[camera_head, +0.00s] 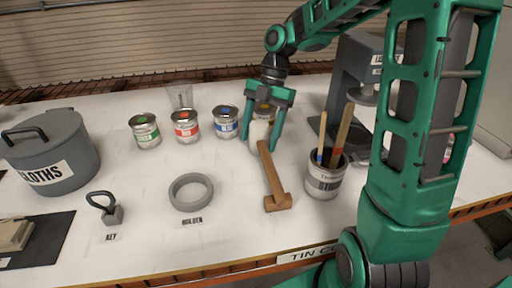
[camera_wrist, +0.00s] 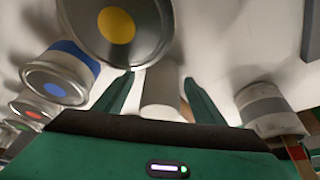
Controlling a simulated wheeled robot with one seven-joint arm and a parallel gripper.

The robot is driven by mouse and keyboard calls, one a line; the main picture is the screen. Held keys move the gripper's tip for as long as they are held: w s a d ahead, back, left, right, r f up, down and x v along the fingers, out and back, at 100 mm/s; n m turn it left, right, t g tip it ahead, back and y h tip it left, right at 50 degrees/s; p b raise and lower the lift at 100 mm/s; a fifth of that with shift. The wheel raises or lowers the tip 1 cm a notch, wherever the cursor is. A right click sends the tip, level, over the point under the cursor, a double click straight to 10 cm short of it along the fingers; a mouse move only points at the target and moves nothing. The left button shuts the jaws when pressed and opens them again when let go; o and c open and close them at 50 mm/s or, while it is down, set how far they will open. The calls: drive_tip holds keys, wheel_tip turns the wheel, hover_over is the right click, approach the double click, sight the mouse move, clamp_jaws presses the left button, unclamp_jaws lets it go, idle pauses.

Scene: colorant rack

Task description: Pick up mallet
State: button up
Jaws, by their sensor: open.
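The mallet (camera_head: 270,175) lies on the white tabletop, its brown wooden shaft running from below my gripper toward the front edge. A wider brown block (camera_head: 278,202) is at its near end. My gripper (camera_head: 259,144) is open, pointing down over the mallet's far end. In the wrist view, a pale cylinder (camera_wrist: 161,92) shows between the open fingers (camera_wrist: 159,76), with a bit of brown beside it; it seems to be part of the mallet. The fingers look apart from it. The lower part is hidden by my gripper body.
A yellow-marked can (camera_wrist: 115,25) stands close beyond the fingers. Blue (camera_head: 226,122), red (camera_head: 186,127) and green (camera_head: 145,130) cans stand left. A stirrer tin (camera_head: 324,178) with sticks is right. A grey ring (camera_head: 191,191) lies left. Clear tabletop separates ring and mallet.

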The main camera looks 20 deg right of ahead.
sight(260, 122)
drive_tip(key=shift+f, duration=0.2)
drive_tip(key=shift+a, duration=0.1)
drive_tip(key=c, duration=1.3)
drive_tip(key=shift+o, duration=0.2)
drive_tip(key=shift+r, duration=0.15)
drive_tip(key=shift+r, duration=0.6)
wheel_tip(260, 122, up, 2)
drive_tip(key=shift+r, duration=0.25)
drive_tip(key=s+a+r, duration=0.7)
drive_tip(key=s+a, duration=0.1)
drive_tip(key=shift+a, duration=0.3)
